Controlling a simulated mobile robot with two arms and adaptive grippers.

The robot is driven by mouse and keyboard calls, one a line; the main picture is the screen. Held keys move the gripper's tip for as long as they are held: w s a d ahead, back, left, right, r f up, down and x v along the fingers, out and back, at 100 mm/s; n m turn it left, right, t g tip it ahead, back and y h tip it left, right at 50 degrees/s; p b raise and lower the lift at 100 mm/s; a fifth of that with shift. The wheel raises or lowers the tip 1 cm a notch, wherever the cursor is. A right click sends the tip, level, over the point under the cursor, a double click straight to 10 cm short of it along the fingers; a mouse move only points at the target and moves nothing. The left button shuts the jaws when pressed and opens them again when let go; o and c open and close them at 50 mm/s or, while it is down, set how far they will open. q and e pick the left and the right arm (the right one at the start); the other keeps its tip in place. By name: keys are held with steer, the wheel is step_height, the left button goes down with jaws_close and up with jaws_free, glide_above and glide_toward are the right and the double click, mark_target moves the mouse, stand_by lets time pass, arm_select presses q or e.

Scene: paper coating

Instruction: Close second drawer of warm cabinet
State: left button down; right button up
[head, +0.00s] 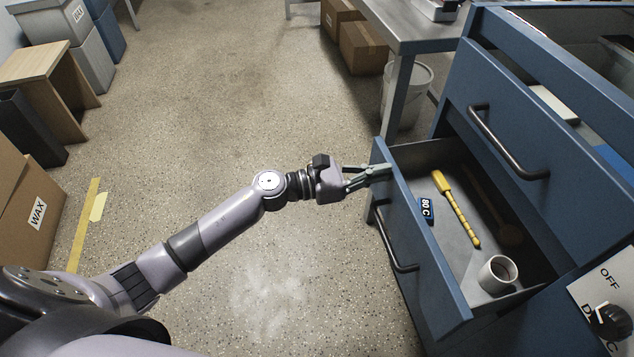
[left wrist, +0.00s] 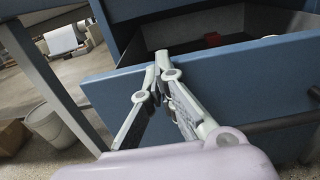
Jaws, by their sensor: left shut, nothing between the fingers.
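The blue warm cabinet (head: 545,150) stands at the right in the head view. Its second drawer (head: 425,265) is pulled out, with a dark bar handle on its front. Inside lie a yellow tool (head: 456,210), a blue tag reading 80 C (head: 426,210), a white cup (head: 497,273) and a dark brown long-handled item. My left gripper (head: 388,170) is shut and empty, its fingertips at the far end of the drawer front's upper edge. In the left wrist view the fingertips (left wrist: 162,62) overlap the top of the drawer front (left wrist: 240,85); contact is unclear. My right gripper is not in view.
The drawer above, with its handle (head: 508,143), also stands out. A control panel (head: 605,300) is at the lower right. A metal table (head: 405,25) and a bin (head: 405,90) stand behind. Cardboard boxes (head: 25,205) are at the left. The floor between is clear.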

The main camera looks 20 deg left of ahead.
arm_select(q)
steer(key=b+x, duration=0.2)
steer(key=x, duration=1.2)
steer(key=shift+w+d+b, duration=0.2)
steer(key=shift+d+b, duration=0.05)
steer(key=shift+b, duration=0.1)
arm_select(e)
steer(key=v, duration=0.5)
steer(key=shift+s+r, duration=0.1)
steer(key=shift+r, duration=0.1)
arm_select(q)
steer(key=shift+r, duration=0.25)
